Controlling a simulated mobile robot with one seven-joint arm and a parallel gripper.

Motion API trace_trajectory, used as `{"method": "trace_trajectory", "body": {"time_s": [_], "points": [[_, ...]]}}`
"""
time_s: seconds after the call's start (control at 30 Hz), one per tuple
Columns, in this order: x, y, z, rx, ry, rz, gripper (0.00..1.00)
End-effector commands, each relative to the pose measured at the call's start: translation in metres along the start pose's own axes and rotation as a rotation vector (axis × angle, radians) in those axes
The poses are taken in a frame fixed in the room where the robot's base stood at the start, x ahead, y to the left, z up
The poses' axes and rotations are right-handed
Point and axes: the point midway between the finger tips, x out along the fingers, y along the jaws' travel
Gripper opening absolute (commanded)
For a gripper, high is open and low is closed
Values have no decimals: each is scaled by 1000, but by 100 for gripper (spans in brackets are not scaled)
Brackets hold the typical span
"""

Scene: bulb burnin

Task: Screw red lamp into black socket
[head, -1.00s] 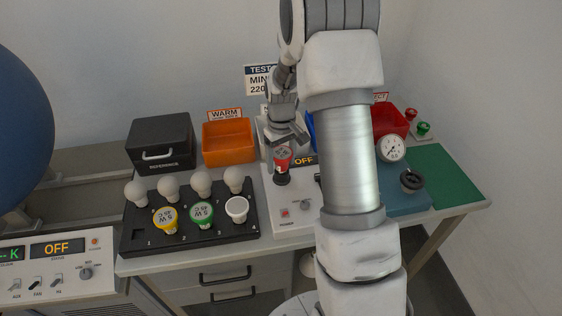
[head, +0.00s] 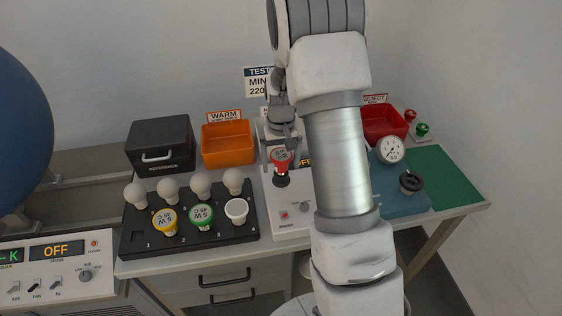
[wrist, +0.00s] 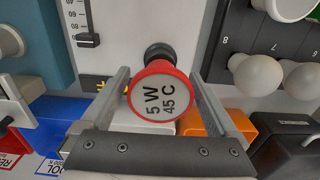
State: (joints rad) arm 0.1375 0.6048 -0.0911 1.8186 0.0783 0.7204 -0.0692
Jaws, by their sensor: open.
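The red lamp (head: 281,160) stands upright at the black socket (head: 282,180) on the white test unit. In the wrist view its red-rimmed face (wrist: 160,97), marked 5 W 45 C, looks at the camera, with the dark socket (wrist: 160,53) partly hidden behind it. My gripper (wrist: 160,74) is open, one finger on each side of the lamp, with visible gaps. In the head view my gripper (head: 281,142) is right above the lamp. How deep the lamp's thread sits in the socket cannot be seen.
A black tray (head: 135,238) with white, yellow and green lamps stands left. An orange bin (head: 228,144) and a black box (head: 161,145) are behind it. A red bin (head: 384,123) and a blue unit with a gauge (head: 390,150) stand right. The green mat (head: 450,180) is clear.

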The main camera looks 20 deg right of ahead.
Motion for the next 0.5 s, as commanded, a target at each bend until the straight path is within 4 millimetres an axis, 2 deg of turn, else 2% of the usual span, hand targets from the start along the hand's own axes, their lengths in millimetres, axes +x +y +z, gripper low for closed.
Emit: {"method": "trace_trajectory", "body": {"time_s": [0.17, 0.5], "points": [[1, 0, 1, -148, -1, -1, 95], [0, 0, 2, -626, -1, -2, 95]]}}
